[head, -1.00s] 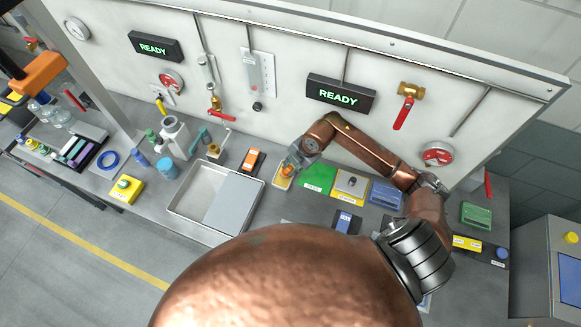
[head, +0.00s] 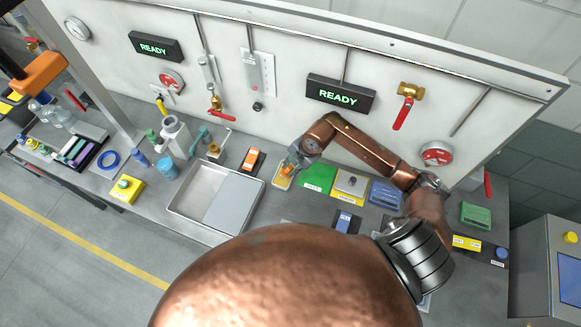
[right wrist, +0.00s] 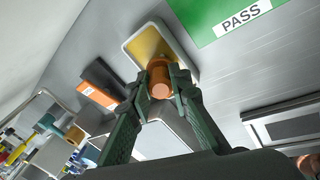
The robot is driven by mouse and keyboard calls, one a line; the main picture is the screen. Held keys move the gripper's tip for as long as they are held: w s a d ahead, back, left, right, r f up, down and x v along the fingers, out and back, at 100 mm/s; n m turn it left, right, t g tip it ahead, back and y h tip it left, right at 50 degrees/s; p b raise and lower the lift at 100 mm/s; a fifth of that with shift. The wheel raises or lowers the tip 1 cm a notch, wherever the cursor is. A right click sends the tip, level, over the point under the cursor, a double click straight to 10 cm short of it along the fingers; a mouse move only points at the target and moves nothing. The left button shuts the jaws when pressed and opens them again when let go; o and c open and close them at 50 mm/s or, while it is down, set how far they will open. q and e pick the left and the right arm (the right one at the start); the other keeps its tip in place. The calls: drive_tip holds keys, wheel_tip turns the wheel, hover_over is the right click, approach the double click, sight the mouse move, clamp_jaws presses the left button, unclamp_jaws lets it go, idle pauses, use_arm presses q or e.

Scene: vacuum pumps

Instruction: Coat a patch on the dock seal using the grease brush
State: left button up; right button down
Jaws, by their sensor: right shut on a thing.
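My right gripper (head: 290,165) is over a small tray with yellow grease (head: 281,184) at the back of the bench. In the right wrist view its two green fingers (right wrist: 160,90) are shut on an orange cylindrical handle (right wrist: 159,78), which I take for the grease brush. The handle is seen nearly end-on, so its bristles are hidden. The yellow grease tray (right wrist: 150,42) lies just behind it; I cannot tell whether the brush touches the grease. I cannot tell for sure which part is the dock seal. My left gripper is not in view.
A metal tray (head: 182,207) with a grey plate stands left of the gripper. An orange device (head: 252,160) lies beside the grease tray. The back panel rises close behind.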

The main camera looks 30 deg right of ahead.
sight(290, 167)
drive_tip(key=shift+r+p, duration=2.7)
drive_tip(key=shift+r, duration=0.8)
drive_tip(key=shift+f, duration=0.1)
